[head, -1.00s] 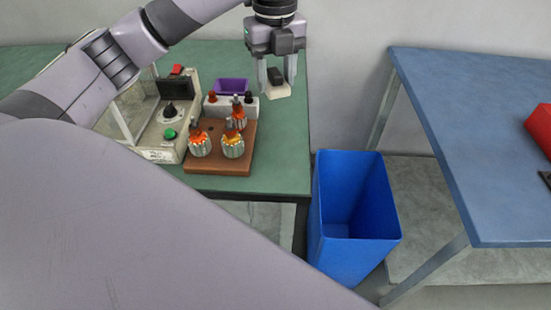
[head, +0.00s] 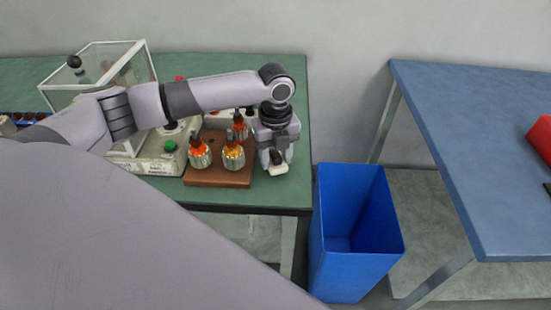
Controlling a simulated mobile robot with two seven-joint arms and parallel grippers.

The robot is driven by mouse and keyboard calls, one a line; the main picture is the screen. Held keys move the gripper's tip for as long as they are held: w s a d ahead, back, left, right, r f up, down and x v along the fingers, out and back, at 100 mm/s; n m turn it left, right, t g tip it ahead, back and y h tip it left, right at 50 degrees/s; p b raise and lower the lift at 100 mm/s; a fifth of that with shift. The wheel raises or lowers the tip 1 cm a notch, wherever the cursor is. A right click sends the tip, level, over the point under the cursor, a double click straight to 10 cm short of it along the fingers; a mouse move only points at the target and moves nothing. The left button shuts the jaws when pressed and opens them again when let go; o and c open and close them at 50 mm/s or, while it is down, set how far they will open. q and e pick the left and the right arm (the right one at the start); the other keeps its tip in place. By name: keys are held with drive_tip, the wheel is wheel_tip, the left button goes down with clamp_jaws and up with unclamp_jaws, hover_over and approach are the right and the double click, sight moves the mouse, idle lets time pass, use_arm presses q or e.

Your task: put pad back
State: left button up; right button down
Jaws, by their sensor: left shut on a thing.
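My left gripper (head: 276,158) is shut on the pad (head: 278,169), a small block with a dark top and a pale cream underside. It holds the pad low over the right part of the green table (head: 301,190), just right of the brown wooden block. I cannot tell whether the pad touches the table. My left forearm reaches across from the left and hides part of the things behind it. My right gripper is not in view.
The wooden block (head: 220,178) holds several orange-topped armatures (head: 233,157). A machine with a green button (head: 170,146) and a clear guard (head: 140,62) stands left. A blue bin (head: 352,262) stands right of the table edge. A blue table (head: 480,130) is farther right.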

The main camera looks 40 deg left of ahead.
sight(275, 154)
use_arm(q)
drive_tip(key=shift+f, duration=0.55)
drive_tip(key=o, duration=1)
drive_tip(key=shift+f, duration=0.1)
wheel_tip(275, 154, up, 12)
drive_tip(key=shift+r, duration=0.15)
